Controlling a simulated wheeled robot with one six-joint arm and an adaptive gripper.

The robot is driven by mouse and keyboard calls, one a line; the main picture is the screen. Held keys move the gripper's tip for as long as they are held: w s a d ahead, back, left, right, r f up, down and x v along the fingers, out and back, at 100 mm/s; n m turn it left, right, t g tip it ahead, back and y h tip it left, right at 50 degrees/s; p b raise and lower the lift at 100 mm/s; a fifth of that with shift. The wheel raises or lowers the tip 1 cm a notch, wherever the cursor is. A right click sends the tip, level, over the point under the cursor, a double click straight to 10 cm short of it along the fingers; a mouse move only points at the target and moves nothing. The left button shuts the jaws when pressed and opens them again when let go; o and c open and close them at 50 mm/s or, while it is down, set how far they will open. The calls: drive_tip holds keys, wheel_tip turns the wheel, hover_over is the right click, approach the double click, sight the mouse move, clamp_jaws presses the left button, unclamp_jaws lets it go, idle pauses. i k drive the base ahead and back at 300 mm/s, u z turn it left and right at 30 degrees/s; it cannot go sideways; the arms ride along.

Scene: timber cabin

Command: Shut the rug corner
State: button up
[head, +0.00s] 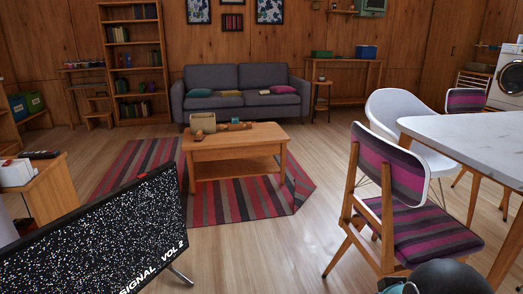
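The striped rug (237,205) in red, grey and dark bands lies on the wooden floor under the coffee table. Its left part (135,165) shows beyond the table's left side. At the right, the rug's outline runs to a point (308,186) and then slants back to the front edge. The stripes change direction there, and that corner looks folded over, though the fold is small in the picture. My gripper's fingers are not in view. A dark rounded part and a teal piece at the bottom right look like parts of my arm.
The wooden coffee table (236,152) stands on the rug, with a box (203,122) on top. A striped chair (395,195) and white table (475,135) stand at right. A speckled screen (100,240) blocks the front left. Bare floor (260,255) lies between. A grey sofa (240,90) is behind.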

sight(303, 188)
drive_tip(key=u, duration=0.15)
drive_tip(key=i, duration=1.85)
drive_tip(key=u, duration=0.6)
drive_tip(key=i, duration=1.85)
drive_tip(key=u, duration=0.3)
